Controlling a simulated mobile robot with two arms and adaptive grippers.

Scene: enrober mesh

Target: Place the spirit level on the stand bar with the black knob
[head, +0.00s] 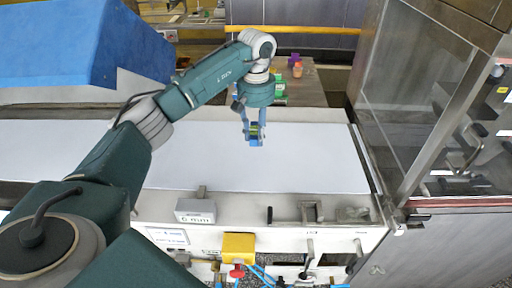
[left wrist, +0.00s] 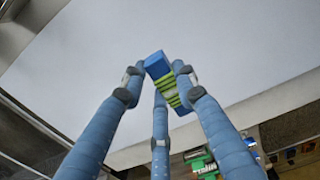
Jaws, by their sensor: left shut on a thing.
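The spirit level, a small blue block with green and yellow-green stripes, is held between the fingertips of my left gripper (head: 254,131). In the left wrist view the level (left wrist: 163,82) sits tilted between the blue fingers, its blue end pointing up. In the head view the level (head: 256,142) hangs over the white belt, apart from the machine's front edge. A small black upright part (head: 270,215) stands on that front ledge next to a metal bracket (head: 310,212); I cannot tell if this is the stand bar with the black knob. My right gripper is not in view.
A grey block marked 6 mm (head: 195,211) is on the front ledge, with a yellow box (head: 238,246) below it. A glass-sided metal cabinet (head: 410,110) bounds the right. A blue cover (head: 85,45) stands at upper left. The white belt (head: 310,160) is clear.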

